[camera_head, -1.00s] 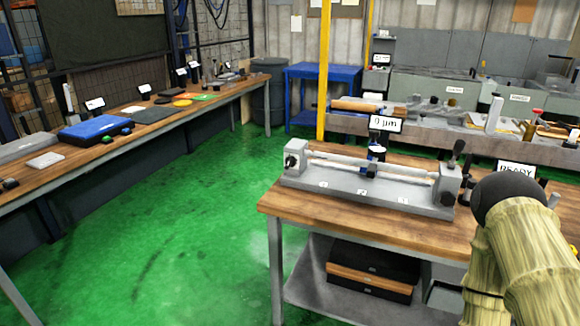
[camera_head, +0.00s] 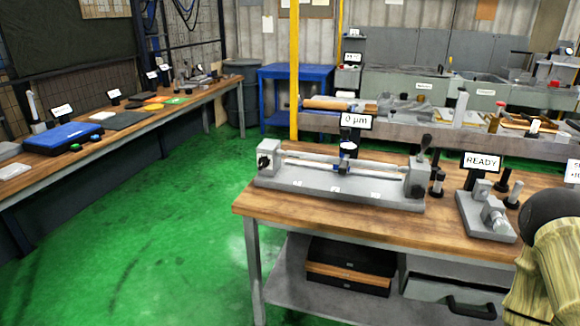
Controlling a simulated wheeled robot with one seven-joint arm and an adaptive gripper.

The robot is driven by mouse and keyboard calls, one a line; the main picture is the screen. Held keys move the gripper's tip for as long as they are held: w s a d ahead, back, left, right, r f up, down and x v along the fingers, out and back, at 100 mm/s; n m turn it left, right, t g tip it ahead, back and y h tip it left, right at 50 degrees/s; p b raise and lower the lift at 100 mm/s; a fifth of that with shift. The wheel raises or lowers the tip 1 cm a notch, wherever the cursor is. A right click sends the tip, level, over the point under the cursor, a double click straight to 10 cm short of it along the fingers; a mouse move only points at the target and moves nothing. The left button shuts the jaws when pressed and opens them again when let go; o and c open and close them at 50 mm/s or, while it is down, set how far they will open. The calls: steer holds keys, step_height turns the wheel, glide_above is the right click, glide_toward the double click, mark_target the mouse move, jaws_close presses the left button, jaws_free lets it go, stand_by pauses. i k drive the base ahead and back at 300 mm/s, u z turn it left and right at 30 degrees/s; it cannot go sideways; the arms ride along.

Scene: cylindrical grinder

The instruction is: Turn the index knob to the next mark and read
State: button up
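A grey bench fixture (camera_head: 320,187) stands on the wooden workbench in the middle. A bar runs between its two end blocks. A small dark knob (camera_head: 264,161) sits on the left end block; its marks are too small to read. An indicator (camera_head: 347,152) stands at the bar's middle, under a display reading "0 µm" (camera_head: 356,121). A dark lever (camera_head: 424,145) rises at the right end block. Part of my arm shows at the lower right, in a pale yellowish cover with a dark rounded joint. My gripper is outside the picture.
A second small grey fixture (camera_head: 487,217) stands on the right of the workbench (camera_head: 300,222), under a "READY" sign (camera_head: 482,161). Black posts stand between the fixtures. A yellow post (camera_head: 294,75) rises behind the bench. Green floor (camera_head: 165,240) lies open between this bench and the left one.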

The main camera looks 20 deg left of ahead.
mark_target(263, 162)
steer(key=z, duration=0.05)
steer(key=k, duration=0.6)
steer(key=u, duration=0.85)
steer(key=i, duration=0.3)
steer(key=z, duration=0.05)
